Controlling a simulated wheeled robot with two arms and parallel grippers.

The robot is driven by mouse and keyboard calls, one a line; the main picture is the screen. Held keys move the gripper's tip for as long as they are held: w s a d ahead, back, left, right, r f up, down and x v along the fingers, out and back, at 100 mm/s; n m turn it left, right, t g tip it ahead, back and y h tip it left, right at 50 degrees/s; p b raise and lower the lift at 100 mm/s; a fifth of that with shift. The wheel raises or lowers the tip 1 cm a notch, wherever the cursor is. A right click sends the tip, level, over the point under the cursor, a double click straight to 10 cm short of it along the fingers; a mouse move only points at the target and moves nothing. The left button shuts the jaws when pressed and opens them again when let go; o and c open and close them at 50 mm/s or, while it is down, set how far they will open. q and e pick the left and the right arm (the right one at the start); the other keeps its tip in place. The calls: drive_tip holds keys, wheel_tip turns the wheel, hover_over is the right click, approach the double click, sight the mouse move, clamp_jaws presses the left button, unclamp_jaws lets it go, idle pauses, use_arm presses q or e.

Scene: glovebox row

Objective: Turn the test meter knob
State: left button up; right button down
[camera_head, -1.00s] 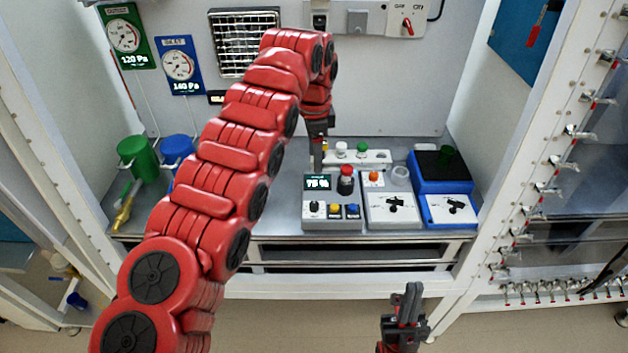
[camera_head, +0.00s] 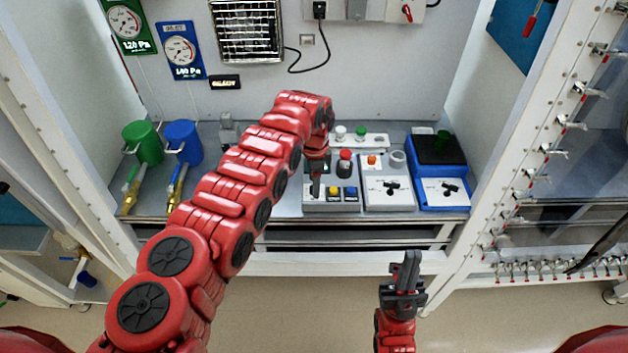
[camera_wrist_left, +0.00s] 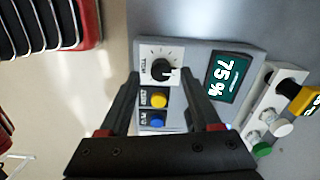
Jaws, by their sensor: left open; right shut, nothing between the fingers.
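The grey test meter box (camera_head: 345,207) stands on the bench, left of two other devices. In the left wrist view its dark display (camera_wrist_left: 227,77) reads 75 %. Its black round knob (camera_wrist_left: 165,73) has a white pointer and sits on a white scale plate, beside a yellow button (camera_wrist_left: 158,100) and a blue button (camera_wrist_left: 157,120). My left gripper (camera_head: 315,194) is open and points down at the knob; in the wrist view its fingertips lie either side of the knob, and contact cannot be told. The gripper hides the knob in the head view. My right gripper (camera_head: 408,264) is shut and empty, in front of the bench.
A grey device with an orange button (camera_head: 388,194) and a blue device (camera_head: 441,190) stand close to the right. A red mushroom button (camera_head: 345,164) and a strip with white and green buttons (camera_head: 375,141) lie behind. Green (camera_head: 143,142) and blue (camera_head: 183,142) containers stand left.

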use_arm(q)
drive_tip(key=shift+w+f, duration=0.1)
drive_tip(key=shift+f, duration=0.7)
clamp_jaws()
